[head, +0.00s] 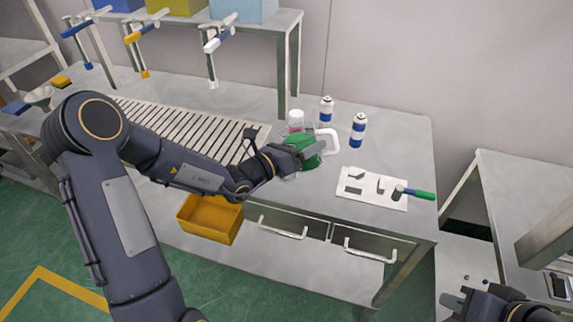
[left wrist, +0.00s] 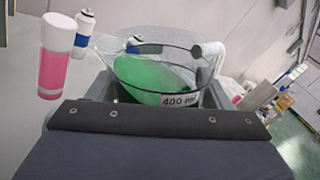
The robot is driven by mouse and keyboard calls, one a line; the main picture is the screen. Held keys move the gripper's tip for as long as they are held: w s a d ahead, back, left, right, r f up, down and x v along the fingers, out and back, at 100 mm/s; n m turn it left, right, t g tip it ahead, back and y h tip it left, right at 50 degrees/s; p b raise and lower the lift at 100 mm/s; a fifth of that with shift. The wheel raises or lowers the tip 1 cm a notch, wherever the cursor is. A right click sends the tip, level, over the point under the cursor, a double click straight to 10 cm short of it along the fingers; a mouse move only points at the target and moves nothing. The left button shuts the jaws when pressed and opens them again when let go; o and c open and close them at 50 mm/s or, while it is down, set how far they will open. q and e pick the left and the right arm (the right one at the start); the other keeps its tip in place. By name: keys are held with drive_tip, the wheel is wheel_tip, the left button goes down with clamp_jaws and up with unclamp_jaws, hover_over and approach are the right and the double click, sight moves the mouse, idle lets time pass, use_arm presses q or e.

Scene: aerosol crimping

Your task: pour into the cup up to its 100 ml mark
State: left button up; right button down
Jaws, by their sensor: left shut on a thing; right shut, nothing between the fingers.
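My left gripper (head: 308,153) is shut on a clear vessel of green liquid (head: 303,139), above the bench. In the left wrist view the clear vessel (left wrist: 150,75) has a wide mouth and a "400 ml" label; green liquid lies in it with a slanting surface. I cannot make out a 100 ml mark. My right gripper (head: 462,300) is shut and empty at the lower right, away from the bench.
Two white-and-blue cans (head: 326,110) (head: 358,130) stand behind the vessel. A slatted conveyor (head: 180,125) runs left.

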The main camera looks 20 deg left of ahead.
use_arm(q)
drive_tip(key=shift+f+n, duration=0.25)
drive_tip(key=shift+n, duration=0.15)
drive_tip(key=shift+d+f, duration=0.1)
drive_tip(key=shift+f, duration=0.05)
drive_tip(key=shift+f+n, duration=0.35)
drive_tip(key=shift+n, duration=0.25)
drive_tip(key=shift+s+f+n+p, duration=0.1)
drive_tip(key=shift+f+n+p, duration=0.2)
drive_tip(key=shift+n, duration=0.3)
drive_tip(key=shift+n+p, duration=0.3)
drive_tip(key=shift+p, duration=0.05)
drive_tip(key=shift+f+n, duration=0.1)
drive_tip(key=shift+n, duration=0.2)
